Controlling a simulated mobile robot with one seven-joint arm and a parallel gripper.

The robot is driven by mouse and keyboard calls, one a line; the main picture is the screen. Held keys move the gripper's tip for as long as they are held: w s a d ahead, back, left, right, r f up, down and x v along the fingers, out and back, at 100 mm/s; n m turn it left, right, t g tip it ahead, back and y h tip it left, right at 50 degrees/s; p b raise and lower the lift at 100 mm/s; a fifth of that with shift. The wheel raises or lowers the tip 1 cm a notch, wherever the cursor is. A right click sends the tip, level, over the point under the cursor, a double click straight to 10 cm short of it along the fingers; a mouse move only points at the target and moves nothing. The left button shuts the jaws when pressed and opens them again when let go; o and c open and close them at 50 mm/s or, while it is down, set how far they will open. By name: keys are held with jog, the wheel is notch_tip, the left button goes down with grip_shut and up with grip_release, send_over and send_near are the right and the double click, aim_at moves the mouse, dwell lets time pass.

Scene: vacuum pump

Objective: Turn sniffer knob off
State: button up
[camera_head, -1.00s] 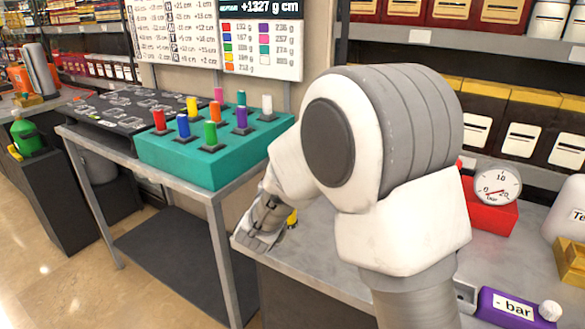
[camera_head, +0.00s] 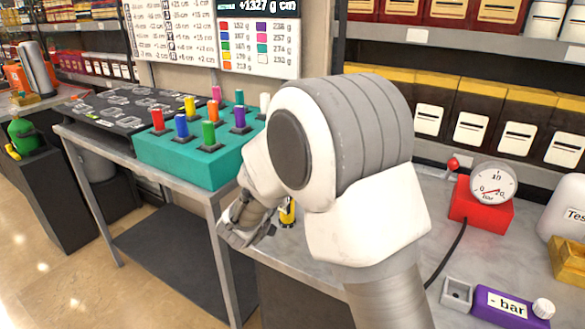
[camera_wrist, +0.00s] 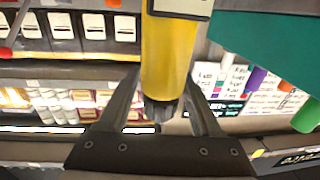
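A yellow cylinder (camera_wrist: 168,60) with a dark ribbed end (camera_wrist: 160,108) and a pale label shows large in the wrist view. It looks like the sniffer, but I cannot read its label. A yellow piece (camera_head: 288,211) shows beside my arm near the bench edge in the head view, mostly hidden. My gripper (camera_head: 240,236) is left of this piece, low at the bench corner. In the wrist view my gripper (camera_wrist: 163,78) has its fingers apart, one on each side of the cylinder. Gaps show beside the ribbed end; contact at the fingertips is unclear.
A red box with a gauge (camera_head: 492,185), a purple box marked "- bar" (camera_head: 500,305) and a small grey box (camera_head: 457,294) stand on the right bench. A teal block (camera_head: 190,160) with coloured pegs stands on the left table. A dark cable crosses the bench.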

jog(key=p+v, duration=0.2)
jog(key=v, duration=1.5)
jog(key=shift+s, duration=0.25)
jog(key=shift+f, duration=0.1)
jog(key=w+r+n+y, duration=0.1)
jog(key=w+r+y, duration=0.4)
jog(key=y, duration=0.2)
notch_tip(320, 180, up, 3)
jog(key=s+d+n+g+y, duration=0.2)
jog(key=s+n+y, duration=0.1)
jog(key=n+y, duration=0.15)
jog(key=s+d+f+g+h, duration=0.2)
jog(key=s+d+g, duration=0.2)
jog(key=s+d, duration=0.55)
jog(key=s+d+f+g+h, duration=0.15)
jog(key=s+d+g, duration=0.25)
jog(key=s+d, duration=0.55)
notch_tip(320, 180, up, 13)
jog(key=s+a+p, duration=0.2)
jog(key=p, duration=1.1)
jog(key=shift+a, duration=0.2)
jog(key=shift+s, duration=0.15)
